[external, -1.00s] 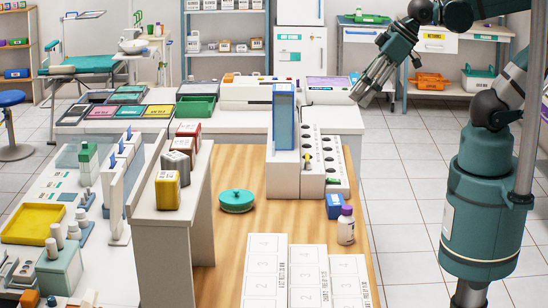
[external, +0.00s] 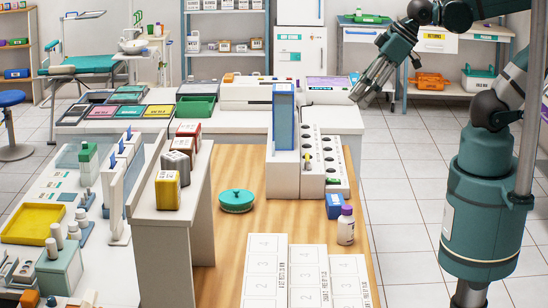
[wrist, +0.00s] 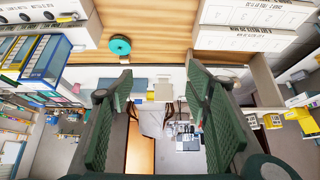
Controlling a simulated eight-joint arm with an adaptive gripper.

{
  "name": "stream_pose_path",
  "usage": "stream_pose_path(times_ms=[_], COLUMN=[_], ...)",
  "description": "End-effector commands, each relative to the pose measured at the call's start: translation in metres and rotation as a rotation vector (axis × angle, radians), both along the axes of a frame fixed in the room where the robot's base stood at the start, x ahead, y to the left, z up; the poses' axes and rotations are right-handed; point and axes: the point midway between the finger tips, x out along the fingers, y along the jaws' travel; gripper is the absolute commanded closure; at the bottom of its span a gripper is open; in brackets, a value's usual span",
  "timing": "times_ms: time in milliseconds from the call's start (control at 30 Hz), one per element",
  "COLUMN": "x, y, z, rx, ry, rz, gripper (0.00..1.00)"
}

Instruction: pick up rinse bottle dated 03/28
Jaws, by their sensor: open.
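My gripper (external: 360,94) is high at the upper right in the external view, beyond and well above the bottle. In the wrist view my gripper (wrist: 160,100) has its two green fingers spread apart with nothing between them.
A blue box (external: 334,206) stands just behind the bottle. White numbered boxes (external: 265,270) lie in front of it. A tall white rack (external: 283,175) stands to the left. A round teal container (external: 236,200) sits on the wooden table (external: 235,240), with bare wood around it.

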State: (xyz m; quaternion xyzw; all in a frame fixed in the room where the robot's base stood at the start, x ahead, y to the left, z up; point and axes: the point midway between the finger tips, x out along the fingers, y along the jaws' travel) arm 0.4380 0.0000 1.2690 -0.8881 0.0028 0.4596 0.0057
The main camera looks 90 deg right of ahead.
Motion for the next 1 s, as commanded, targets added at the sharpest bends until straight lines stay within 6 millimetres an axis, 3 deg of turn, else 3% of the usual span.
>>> stream_pose_path(times_ms=[267, 1000], x=[0.008, 0.028], y=[0.002, 0.012], z=[-0.028, -0.163], rx=[0.066, 0.326], ry=[0.049, 0.289], rz=[-0.093, -0.629], gripper=[0.52, 0.52])
